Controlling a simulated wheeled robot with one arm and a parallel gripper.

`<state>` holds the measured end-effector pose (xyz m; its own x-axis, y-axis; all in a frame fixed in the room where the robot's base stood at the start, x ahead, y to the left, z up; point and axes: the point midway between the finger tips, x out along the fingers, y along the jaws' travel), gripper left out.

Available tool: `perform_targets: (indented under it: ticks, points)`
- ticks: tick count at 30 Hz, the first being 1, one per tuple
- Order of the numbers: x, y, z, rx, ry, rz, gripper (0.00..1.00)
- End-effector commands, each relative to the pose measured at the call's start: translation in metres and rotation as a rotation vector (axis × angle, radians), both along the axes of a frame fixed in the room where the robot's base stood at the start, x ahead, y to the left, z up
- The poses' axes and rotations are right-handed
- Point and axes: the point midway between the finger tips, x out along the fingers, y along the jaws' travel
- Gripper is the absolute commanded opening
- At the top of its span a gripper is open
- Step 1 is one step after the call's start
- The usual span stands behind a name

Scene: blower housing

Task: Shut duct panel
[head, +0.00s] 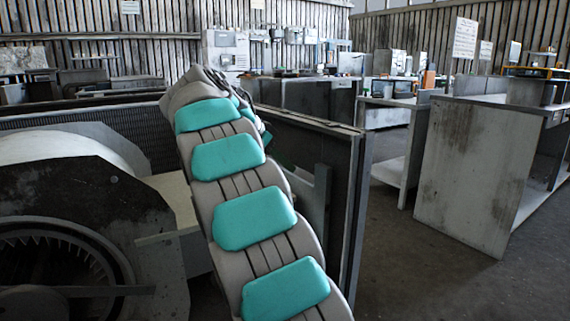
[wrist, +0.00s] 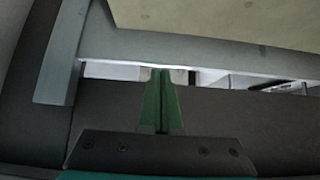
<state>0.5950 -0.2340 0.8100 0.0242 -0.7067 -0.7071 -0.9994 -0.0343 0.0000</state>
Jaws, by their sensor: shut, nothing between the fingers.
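The duct panel (head: 340,185) appears to be the dark, framed upright sheet right of my arm in the head view. It stands out at an angle from the blower housing (head: 75,195), which has a round fan opening at the lower left. My arm covers part of the panel and of the housing.
A worn pale cabinet (head: 475,170) and benches stand on the right. Open floor (head: 400,265) lies between the panel and this cabinet. In the wrist view a beige surface (wrist: 220,20) lies beyond the bar, and a dark surface (wrist: 225,115) lies near the fingers.

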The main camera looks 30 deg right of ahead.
Motion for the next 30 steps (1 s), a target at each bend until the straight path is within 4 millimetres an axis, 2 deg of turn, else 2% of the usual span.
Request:
perform_targets:
  ticks: [12, 25, 30]
  points:
    - [0.000, 0.000, -0.047, 0.000, 0.001, -0.001, 0.00]
    - [0.000, 0.000, -0.044, 0.000, 0.000, 0.000, 0.00]
    - [-0.003, 0.005, -0.036, -0.001, -0.002, 0.002, 0.00]
